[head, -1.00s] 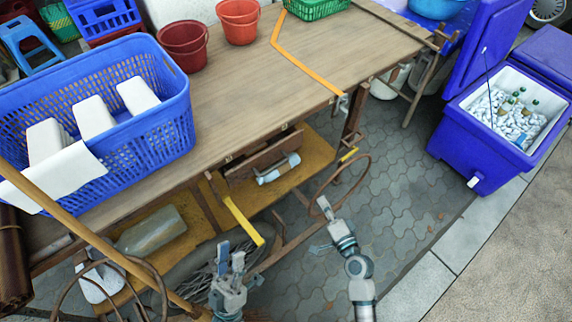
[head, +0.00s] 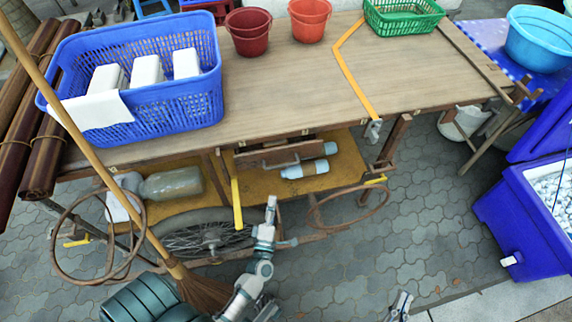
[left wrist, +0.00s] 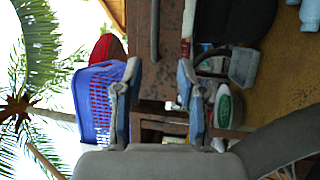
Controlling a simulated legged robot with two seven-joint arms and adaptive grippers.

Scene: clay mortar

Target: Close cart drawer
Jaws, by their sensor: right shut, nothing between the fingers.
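The cart (head: 290,85) is a wooden-topped table on wheels. Its brown drawer (head: 275,155) hangs under the front edge, and its front stands out from the cart with a dark gap behind it. In the left wrist view, turned sideways, a brown panel with a bar handle (left wrist: 155,30), apparently the drawer front, lies ahead between the fingertips. My left gripper (head: 278,222) is open and empty, below and in front of the drawer; its spread fingers show in the left wrist view (left wrist: 158,75). My right gripper (head: 401,303) is shut and empty, low at the right, away from the cart.
A blue basket (head: 150,105), red buckets (head: 249,30) and a green basket (head: 403,17) stand on the cart. A yellow bar (head: 237,205) hangs left of the drawer. A broom (head: 185,285) leans at left. A blue cooler (head: 510,225) stands right. Paving at centre right is clear.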

